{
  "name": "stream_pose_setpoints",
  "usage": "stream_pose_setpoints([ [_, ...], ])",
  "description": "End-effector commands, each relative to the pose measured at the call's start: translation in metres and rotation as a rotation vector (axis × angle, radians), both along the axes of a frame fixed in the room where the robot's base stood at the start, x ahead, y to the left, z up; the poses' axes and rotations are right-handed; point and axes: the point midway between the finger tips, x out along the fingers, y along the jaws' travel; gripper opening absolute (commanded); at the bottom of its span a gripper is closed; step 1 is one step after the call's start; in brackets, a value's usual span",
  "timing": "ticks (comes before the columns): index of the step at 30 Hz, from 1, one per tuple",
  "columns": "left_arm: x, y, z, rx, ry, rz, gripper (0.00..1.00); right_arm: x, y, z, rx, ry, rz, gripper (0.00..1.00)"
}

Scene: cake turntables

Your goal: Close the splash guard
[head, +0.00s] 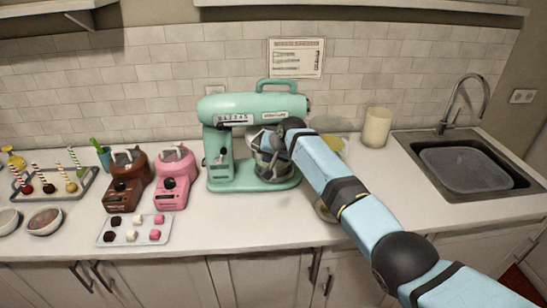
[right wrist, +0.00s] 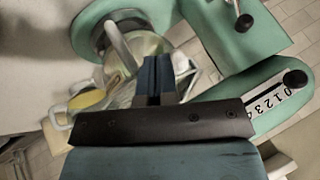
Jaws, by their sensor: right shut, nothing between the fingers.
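The mint-green stand mixer (head: 222,107) stands on the counter against the tiled wall. Its bowl (head: 270,172) sits under the mixer head, partly hidden by my right gripper and arm. A clear splash guard with a pale wire-like frame seems to be at the bowl's top; in the right wrist view the frame (right wrist: 118,42) shows near the mixer head. How far open the guard is I cannot tell. My right gripper (right wrist: 154,78) is shut and empty, with its fingers pointing at the bowl and guard area. Whether they touch it is unclear. My left gripper is out of view.
Brown (head: 126,184) and pink (head: 174,178) small machines stand left of the mixer, with a tray of sweets (head: 135,238) in front. A cream canister (head: 376,127) and a sink (head: 465,165) are to the right. The counter's front strip is mostly clear.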

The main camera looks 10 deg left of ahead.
Motion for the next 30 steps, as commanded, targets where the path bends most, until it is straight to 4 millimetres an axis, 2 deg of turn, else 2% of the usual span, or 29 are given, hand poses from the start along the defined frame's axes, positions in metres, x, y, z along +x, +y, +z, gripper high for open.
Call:
stream_pose_setpoints([
  [12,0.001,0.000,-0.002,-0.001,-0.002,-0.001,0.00,0.001,0.012,0.000,0.001,-0.001,0.002,0.00],
  [30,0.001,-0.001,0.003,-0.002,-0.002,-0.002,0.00,0.000,0.013,0.004,0.006,-0.002,0.004,0.00],
])
